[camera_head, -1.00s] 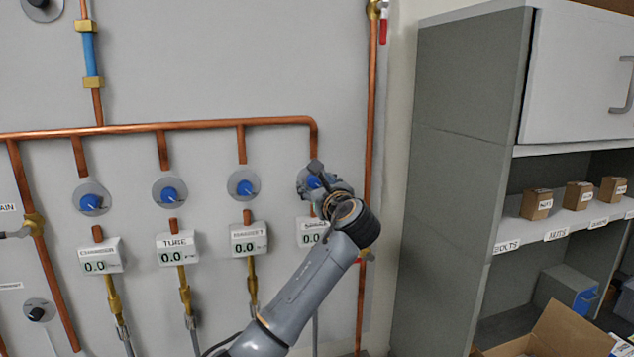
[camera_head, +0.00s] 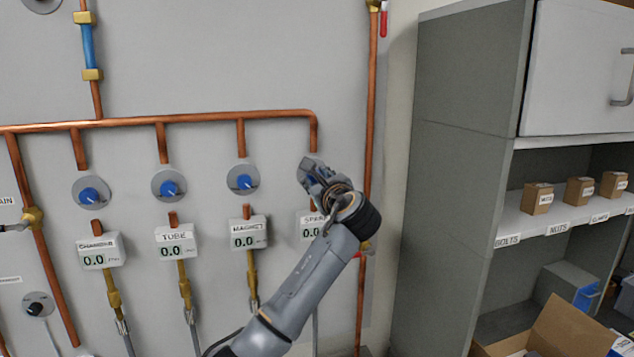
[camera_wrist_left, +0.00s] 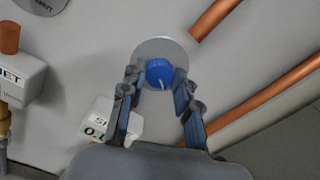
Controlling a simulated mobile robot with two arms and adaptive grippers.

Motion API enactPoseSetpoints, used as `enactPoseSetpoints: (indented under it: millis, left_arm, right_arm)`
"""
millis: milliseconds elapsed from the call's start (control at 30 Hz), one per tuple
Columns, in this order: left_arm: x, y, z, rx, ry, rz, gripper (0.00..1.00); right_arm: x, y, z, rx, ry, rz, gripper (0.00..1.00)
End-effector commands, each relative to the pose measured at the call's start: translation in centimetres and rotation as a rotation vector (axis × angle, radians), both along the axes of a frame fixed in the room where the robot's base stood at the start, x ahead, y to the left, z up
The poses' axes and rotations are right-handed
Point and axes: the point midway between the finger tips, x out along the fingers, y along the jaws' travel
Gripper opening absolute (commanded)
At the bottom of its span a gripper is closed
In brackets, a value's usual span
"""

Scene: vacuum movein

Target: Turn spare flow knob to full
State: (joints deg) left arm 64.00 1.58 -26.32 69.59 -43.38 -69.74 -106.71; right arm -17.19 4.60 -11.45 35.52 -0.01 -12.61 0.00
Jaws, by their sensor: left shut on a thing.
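The spare flow knob (camera_wrist_left: 159,73) is blue with a pale pointer line and sits on a round grey plate (camera_wrist_left: 153,47) on the wall panel. In the left wrist view its line points down, slightly right. My left gripper (camera_head: 314,174) reaches the knob at the right end of the row, and covers most of it in the head view. In the left wrist view its two fingers (camera_wrist_left: 158,84) stand on either side of the knob, shut on it. The SPARE readout (camera_head: 309,228) below reads 0.0 and is partly hidden by my arm. My right gripper is not in view.
Three other blue knobs, chamber (camera_head: 91,191), tube (camera_head: 168,187) and magnet (camera_head: 243,180), sit to the left above readouts showing 0.0. A vertical copper pipe (camera_head: 371,100) runs right of the gripper. A grey shelf unit (camera_head: 463,180) stands farther right.

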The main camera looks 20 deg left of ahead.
Motion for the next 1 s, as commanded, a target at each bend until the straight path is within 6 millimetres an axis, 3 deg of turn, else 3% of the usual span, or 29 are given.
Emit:
enactPoseSetpoints:
  millis: [1000]
  left_arm:
    - [-0.1, 0.0, -0.5, -0.798, -0.538, -0.001, 0.00]
  right_arm:
    - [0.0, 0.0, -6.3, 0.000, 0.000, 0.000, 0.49]
